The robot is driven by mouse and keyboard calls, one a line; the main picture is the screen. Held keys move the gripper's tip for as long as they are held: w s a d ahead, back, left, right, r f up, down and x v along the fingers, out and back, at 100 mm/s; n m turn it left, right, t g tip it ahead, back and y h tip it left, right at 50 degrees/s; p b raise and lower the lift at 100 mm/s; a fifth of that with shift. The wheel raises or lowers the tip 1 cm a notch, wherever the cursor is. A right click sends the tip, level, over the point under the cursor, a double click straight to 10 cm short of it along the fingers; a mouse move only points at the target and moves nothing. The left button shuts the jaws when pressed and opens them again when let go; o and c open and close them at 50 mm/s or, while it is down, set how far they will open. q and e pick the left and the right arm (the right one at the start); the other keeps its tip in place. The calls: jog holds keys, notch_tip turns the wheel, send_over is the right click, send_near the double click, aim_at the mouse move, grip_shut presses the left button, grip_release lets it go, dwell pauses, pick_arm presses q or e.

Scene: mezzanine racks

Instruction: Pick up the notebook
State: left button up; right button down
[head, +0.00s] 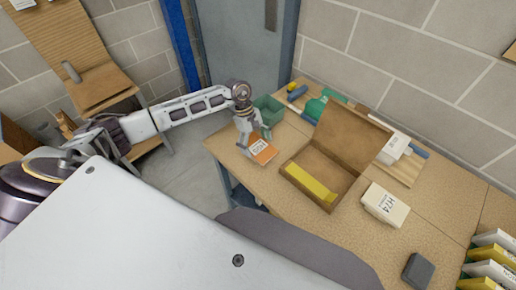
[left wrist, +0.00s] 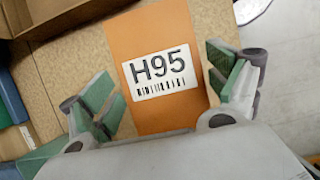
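The notebook (head: 263,153) appears to be the flat orange item with a white label, lying near the table's left edge. In the left wrist view the orange cover (left wrist: 155,30) fills the middle, with a label reading H95 and a barcode. My left gripper (head: 255,139) is over the notebook's far part. Its green-padded fingers are spread, one on either side of the orange cover in the left wrist view, with nothing held. I cannot tell how high the fingertips are above the tabletop. My right gripper is not in view.
An open cardboard box (head: 318,178) with a yellow item inside stands right of the notebook. A green bin (head: 268,108) is just behind my gripper. A white box labelled H74 (head: 385,205) and a dark block (head: 418,271) lie further right. The tabletop between them is bare.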

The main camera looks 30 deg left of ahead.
aim_at(256, 146)
pick_arm(q)
jog(key=c, duration=0.6)
jog(key=shift+r, duration=0.1)
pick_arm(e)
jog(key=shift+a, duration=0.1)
pick_arm(q)
jog(key=shift+r, duration=0.4)
notch_tip(256, 146, up, 8)
jog(key=shift+f+b, duration=0.15)
jog(key=shift+b, duration=0.55)
jog(key=shift+r, duration=0.7)
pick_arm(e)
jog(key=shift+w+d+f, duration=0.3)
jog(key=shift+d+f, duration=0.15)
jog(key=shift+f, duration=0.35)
